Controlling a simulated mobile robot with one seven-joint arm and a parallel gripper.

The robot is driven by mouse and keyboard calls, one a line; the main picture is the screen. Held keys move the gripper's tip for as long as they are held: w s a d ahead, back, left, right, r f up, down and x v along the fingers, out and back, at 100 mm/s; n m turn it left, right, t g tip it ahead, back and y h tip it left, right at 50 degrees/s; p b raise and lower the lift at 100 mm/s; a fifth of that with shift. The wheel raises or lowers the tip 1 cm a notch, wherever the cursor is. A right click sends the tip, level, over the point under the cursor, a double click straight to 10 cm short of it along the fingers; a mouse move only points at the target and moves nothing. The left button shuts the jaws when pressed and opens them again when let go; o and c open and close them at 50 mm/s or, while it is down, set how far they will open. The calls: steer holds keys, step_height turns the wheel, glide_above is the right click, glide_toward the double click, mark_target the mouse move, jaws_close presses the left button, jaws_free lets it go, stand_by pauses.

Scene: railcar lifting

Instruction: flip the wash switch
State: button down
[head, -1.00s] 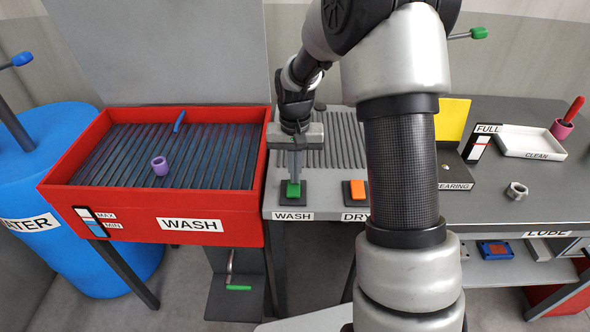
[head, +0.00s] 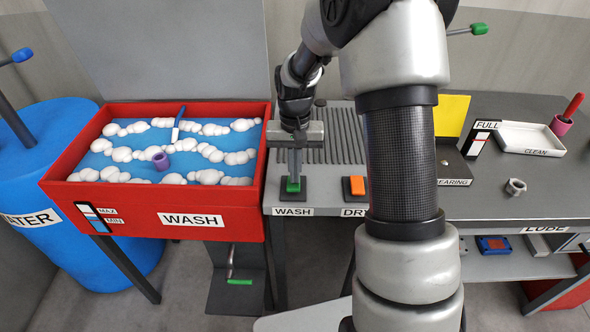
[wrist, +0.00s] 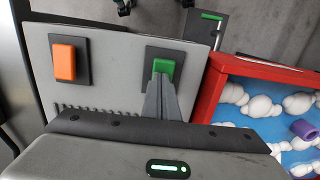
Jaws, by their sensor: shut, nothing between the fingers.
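The wash switch (head: 293,187) is a green rocker on a dark plate behind the WASH label (head: 292,211); it also shows in the wrist view (wrist: 163,67). My gripper (head: 294,176) is shut and empty, pointing down, with its fingertips at the green rocker. The fingers cover part of the switch; they look to be touching it. The red wash basin (head: 205,200) stands to the left, with blue water (head: 185,147) and white foam in it. A purple ring (head: 161,161) sits in the foam.
The orange dry switch (head: 357,186) is just right of the green one, partly near my arm. A blue-handled brush-like item (head: 178,124) lies in the basin. A metal nut (head: 515,187) and white CLEAN tray (head: 530,140) are on the right bench.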

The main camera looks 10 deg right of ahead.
steer(key=shift+r, duration=0.1)
step_height(320, 180, up, 14)
steer(key=w+p, duration=0.2)
steer(key=p, duration=0.1)
steer(key=shift+d, duration=0.25)
steer(key=shift+w, duration=0.1)
